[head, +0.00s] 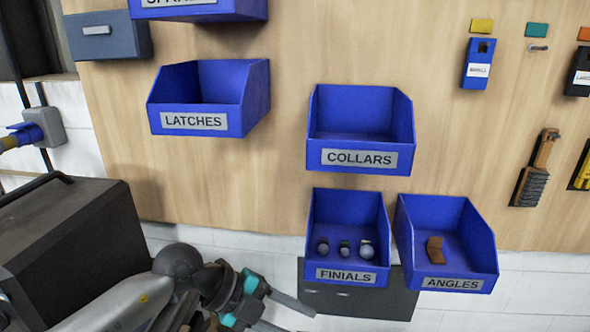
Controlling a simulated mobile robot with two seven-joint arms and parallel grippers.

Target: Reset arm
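My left gripper (298,320) is at the bottom of the head view, left of centre. Its arm comes in from the lower left. Its two fingers are spread apart and point to the right, with nothing seen between them; the lower finger is partly cut off by the picture's edge. My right gripper is not in view.
Blue bins labelled LATCHES (255,100), COLLARS (400,115) and ANGLES (475,235) hang on the wooden board (270,170). FINIALS holds three knobs (367,250); ANGLES holds a brown bracket (434,250). A dark box (70,240) stands at lower left. A brush (533,175) hangs right.

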